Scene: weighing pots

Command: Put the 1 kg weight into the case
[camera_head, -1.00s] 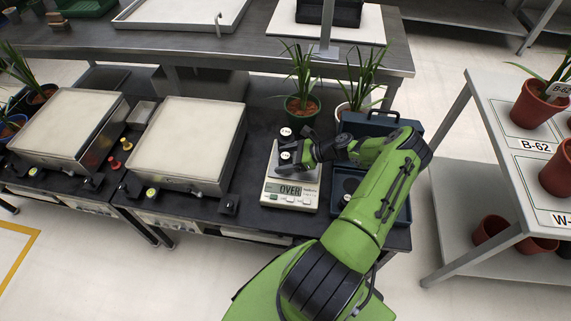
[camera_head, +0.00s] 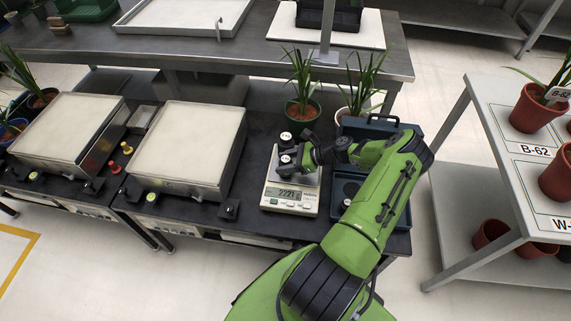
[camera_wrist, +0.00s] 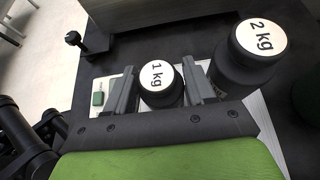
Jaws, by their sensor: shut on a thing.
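The 1 kg weight (camera_wrist: 158,78), dark with a white labelled top, is between the two fingers of my gripper (camera_wrist: 160,92), which is shut on it. In the head view the weight (camera_head: 285,160) is at the bench scale (camera_head: 291,198), over its plate; whether it still touches the plate is hard to tell. The scale display reads about 2221. The open blue case (camera_head: 347,187) stands right of the scale, partly hidden behind my arm, with its lid (camera_head: 380,128) raised at the back.
Potted plants (camera_head: 303,100) stand behind. Two large platform scales (camera_head: 190,143) fill the bench to the left. A shelf with pots (camera_head: 500,150) is at right.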

